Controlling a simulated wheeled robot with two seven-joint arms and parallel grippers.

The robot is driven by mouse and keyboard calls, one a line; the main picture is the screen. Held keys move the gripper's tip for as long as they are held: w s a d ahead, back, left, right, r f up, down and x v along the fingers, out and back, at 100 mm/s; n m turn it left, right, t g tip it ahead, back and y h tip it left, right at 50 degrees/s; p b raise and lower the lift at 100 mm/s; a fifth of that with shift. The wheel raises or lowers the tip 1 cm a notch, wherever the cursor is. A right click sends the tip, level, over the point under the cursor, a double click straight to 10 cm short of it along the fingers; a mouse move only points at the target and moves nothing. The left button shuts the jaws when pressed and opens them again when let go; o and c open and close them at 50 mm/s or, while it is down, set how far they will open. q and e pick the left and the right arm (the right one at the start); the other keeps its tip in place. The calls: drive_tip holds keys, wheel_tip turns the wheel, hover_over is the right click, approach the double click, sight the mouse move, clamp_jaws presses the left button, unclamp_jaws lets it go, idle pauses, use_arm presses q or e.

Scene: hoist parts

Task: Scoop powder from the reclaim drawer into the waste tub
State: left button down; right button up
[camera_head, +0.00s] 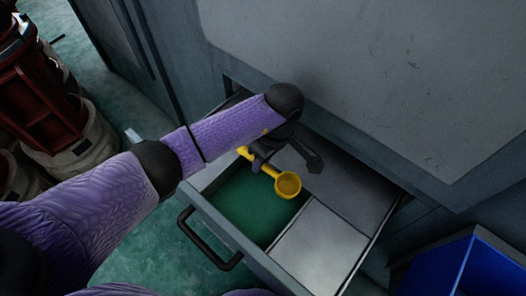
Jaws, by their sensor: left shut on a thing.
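The reclaim drawer (237,234) is pulled open from a grey cabinet, with a dark bar handle on its front. Its left compartment shows a flat green surface (240,199); I cannot tell whether this is powder or the bottom. My left gripper (262,162) is shut on a yellow scoop (288,185), whose round bowl points right, over the drawer. I cannot tell whether the bowl holds powder or touches anything. A blue open container (440,268), apparently the waste tub, is cut off at the lower right. My right gripper is out of view.
Grey flat panels (318,246) cover the drawer's right part. The cabinet front (370,70) rises close behind the drawer. Red and white cylindrical containers (75,140) stand on the green floor at left. Some floor between them and the drawer is clear.

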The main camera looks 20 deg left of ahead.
use_arm(q)
drive_tip(key=b, duration=0.4)
hover_over(259, 190)
drive_tip(key=f, duration=0.6)
drive_tip(key=shift+w+d+f, duration=0.2)
drive_tip(key=shift+d, duration=0.15)
drive_tip(key=x, duration=0.1)
drive_tip(key=b+x, duration=0.1)
drive_tip(key=x, duration=0.1)
drive_tip(key=shift+w+d+f+b, duration=0.2)
drive_tip(key=shift+d+f+b, duration=0.1)
drive_tip(key=shift+b, duration=0.1)
drive_tip(key=shift+f, duration=0.2)
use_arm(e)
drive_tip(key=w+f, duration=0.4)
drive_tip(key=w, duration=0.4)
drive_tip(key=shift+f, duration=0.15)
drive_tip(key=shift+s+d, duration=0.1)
